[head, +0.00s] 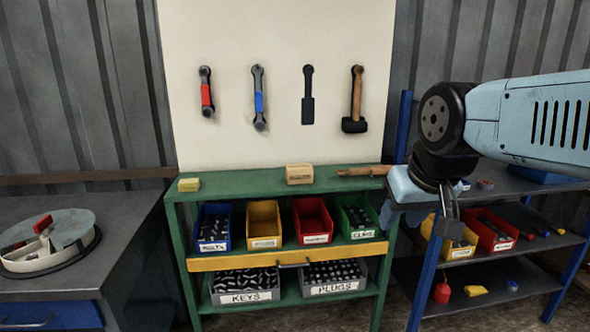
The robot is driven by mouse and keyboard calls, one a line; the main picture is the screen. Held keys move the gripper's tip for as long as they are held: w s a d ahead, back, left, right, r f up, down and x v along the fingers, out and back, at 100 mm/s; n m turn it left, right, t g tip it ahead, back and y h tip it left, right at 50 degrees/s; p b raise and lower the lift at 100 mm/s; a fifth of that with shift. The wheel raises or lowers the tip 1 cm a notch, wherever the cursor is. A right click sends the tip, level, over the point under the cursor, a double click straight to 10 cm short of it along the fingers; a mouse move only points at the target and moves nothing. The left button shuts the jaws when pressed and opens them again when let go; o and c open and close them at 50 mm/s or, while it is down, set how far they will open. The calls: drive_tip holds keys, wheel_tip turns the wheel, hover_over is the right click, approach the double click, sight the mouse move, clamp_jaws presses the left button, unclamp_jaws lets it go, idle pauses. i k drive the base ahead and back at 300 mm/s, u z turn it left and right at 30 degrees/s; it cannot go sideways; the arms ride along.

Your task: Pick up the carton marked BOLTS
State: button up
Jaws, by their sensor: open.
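A small tan carton (299,174) sits on the green bench top, near its middle; the print on its front is too small to read. A blue bin (214,228) with dark parts stands on the shelf below, and its blurred label may read BOLTS. My gripper (448,222) hangs at the right, pointing down in front of the right-hand rack. It is open and empty, apart from the carton and to its right and lower in the picture. My wrist partly hides the rack.
Yellow, red and green bins (357,218) share the shelf. Grey bins marked KEYS (245,286) and PLUGS (333,278) stand below. A yellow block (189,185) and a wooden-handled tool (362,171) flank the carton. Tools hang on the board; a round divided tray (48,242) is left.

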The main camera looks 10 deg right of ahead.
sight(297, 173)
drive_tip(key=u, duration=0.35)
drive_tip(key=i, duration=1.35)
drive_tip(key=u, duration=0.7)
drive_tip(key=k, duration=0.9)
drive_tip(key=u, duration=0.15)
drive_tip(key=i, duration=0.95)
drive_tip(key=z, duration=0.1)
